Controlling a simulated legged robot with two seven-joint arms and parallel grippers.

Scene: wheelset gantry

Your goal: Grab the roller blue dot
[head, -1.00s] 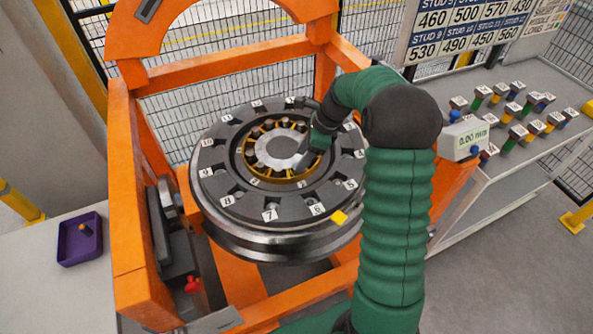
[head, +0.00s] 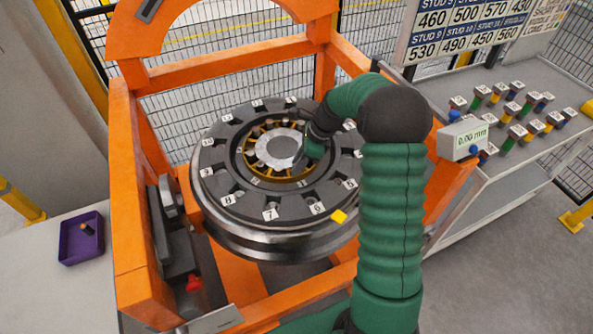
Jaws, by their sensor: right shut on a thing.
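The wheelset (head: 225,222) lies flat in the orange gantry, its dark upper ring carrying numbered tags. Several rollers (head: 250,150) sit in a yellow cage (head: 262,180) around its grey hub (head: 276,148). My right gripper (head: 301,161) reaches down to the right side of that cage. It is shut on a roller there, largely hidden by the gripper and my green arm. I cannot make out a blue dot on it. My left gripper is not in view.
A purple tray (head: 63,250) at the left holds a small dark and orange piece (head: 87,229). The orange gantry (head: 125,200) surrounds the wheelset. On the right bench are a readout box (head: 461,139) showing 0.00 mm and several coloured studs (head: 500,90).

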